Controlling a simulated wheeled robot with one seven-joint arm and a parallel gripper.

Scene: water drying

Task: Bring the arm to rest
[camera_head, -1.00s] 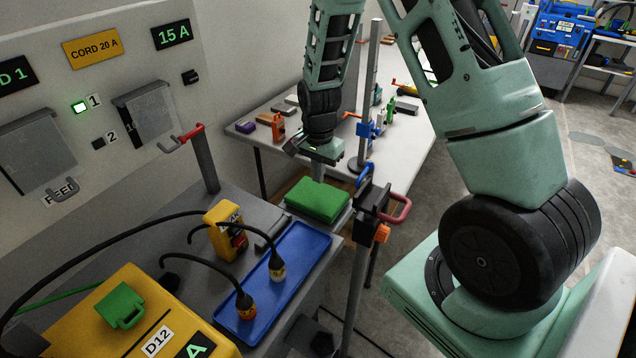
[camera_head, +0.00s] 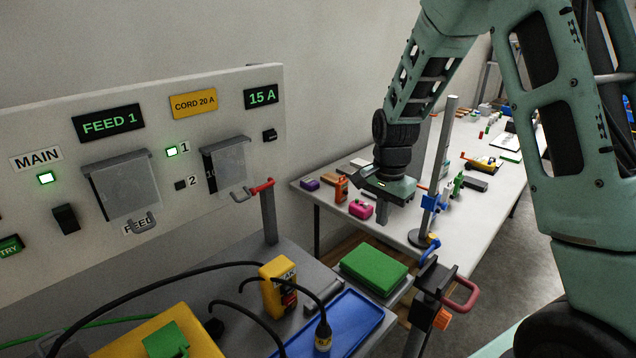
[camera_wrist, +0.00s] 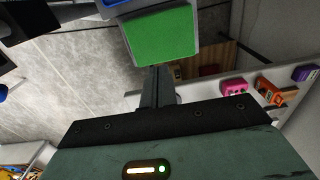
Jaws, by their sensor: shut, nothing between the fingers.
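My gripper (camera_head: 383,216) hangs at the end of my arm, pointing down near the front edge of the white table in the head view. In the wrist view its fingers (camera_wrist: 158,75) are together with nothing between them. It is above and behind the green block (camera_head: 374,269), apart from it. The green block also shows in the wrist view (camera_wrist: 160,38), beyond the fingertips. My arm is bent, with its upper links filling the right of the head view.
A clamp post (camera_head: 445,150) stands just right of my gripper. A pink item (camera_head: 360,209) and an orange item (camera_head: 341,189) lie left of it on the white table (camera_head: 405,222). A blue tray (camera_head: 350,322), a yellow meter (camera_head: 277,287) and black cords are in front. The wall panel (camera_head: 60,125) is left.

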